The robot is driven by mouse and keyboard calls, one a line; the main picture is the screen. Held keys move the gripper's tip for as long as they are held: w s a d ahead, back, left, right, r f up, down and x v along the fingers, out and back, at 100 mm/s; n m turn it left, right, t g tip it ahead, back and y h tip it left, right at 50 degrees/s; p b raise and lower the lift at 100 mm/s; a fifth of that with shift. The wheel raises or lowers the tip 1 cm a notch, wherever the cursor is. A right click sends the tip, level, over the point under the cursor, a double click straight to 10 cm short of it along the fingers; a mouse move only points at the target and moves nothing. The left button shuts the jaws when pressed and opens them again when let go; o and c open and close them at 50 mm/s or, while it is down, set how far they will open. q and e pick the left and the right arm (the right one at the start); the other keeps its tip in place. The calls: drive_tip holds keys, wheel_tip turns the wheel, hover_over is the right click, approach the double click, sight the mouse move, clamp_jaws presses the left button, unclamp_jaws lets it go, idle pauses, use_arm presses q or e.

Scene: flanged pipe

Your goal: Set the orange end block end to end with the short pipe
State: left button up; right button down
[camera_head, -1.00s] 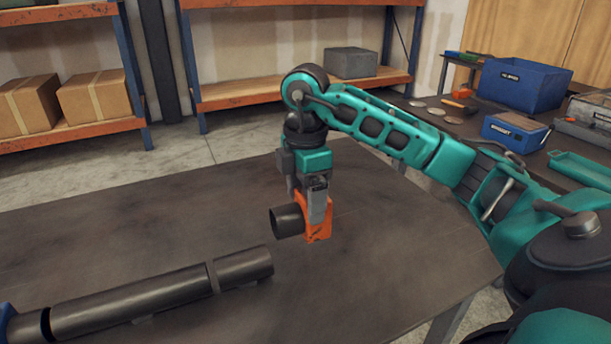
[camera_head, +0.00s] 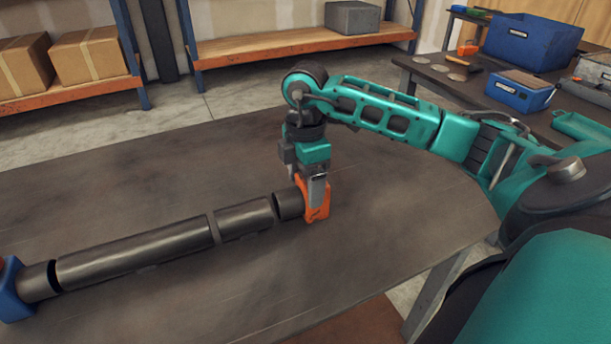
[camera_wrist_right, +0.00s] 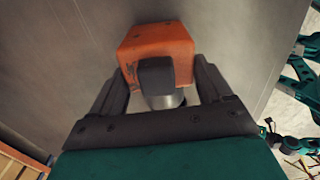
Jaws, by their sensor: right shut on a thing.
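My right gripper (camera_head: 316,192) is shut on the orange end block (camera_head: 322,204), which has a dark pipe stub pointing left. The block also shows between the fingers (camera_wrist_right: 157,95) in the right wrist view (camera_wrist_right: 158,48). The stub's left end is right at the right end of the short pipe (camera_head: 246,219); a thin dark line shows between them, and I cannot tell whether they touch. The stub looks roughly in line with the pipe. The short pipe meets the long pipe (camera_head: 135,256) at a visible seam. My left gripper is not in view.
A blue end block (camera_head: 14,290) sits at the left end of the pipe row on the dark table (camera_head: 400,215). The table behind the row is clear. A side bench at right holds blue bins (camera_head: 532,40) and tools; shelves with cardboard boxes (camera_head: 92,55) stand behind.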

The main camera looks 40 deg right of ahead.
drive_tip(key=shift+c, duration=1.6)
unclamp_jaws()
drive_tip(key=shift+f, duration=0.1)
drive_tip(key=o, duration=0.3)
wheel_tip(320, 180, up, 12)
drive_tip(key=shift+r+p, duration=0.15)
drive_tip(key=shift+p, duration=0.6)
